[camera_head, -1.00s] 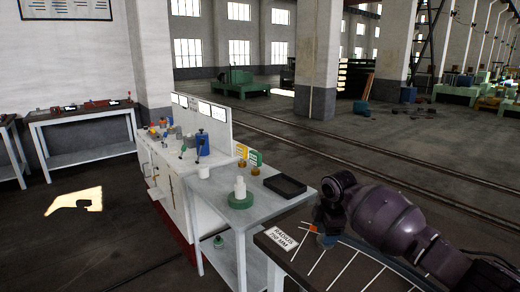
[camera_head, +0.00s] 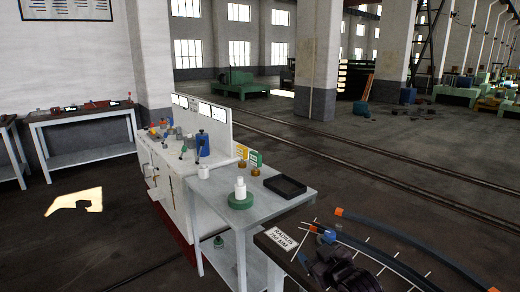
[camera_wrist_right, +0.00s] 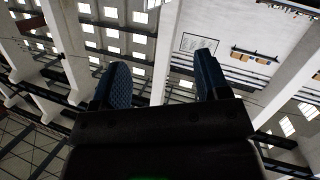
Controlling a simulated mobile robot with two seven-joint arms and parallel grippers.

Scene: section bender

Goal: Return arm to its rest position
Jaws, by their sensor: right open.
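My right gripper (camera_head: 316,247) is low at the lower right of the head view, over the dark bench with the radius sign. In the right wrist view its two blue-padded fingers (camera_wrist_right: 162,64) stand wide apart with nothing between them. They point up toward the hall's walls and windows. The dark wrist behind the fingers hides part of the bench. My left gripper is not in view.
A dark bench with white marks and a "RADIUS 750 MM" sign (camera_head: 283,239) bears curved dark bars with orange ends (camera_head: 400,238). Left of it stands a grey table (camera_head: 270,209) with a black tray (camera_head: 285,187) and a green-based white piece (camera_head: 240,194). Open floor lies beyond.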

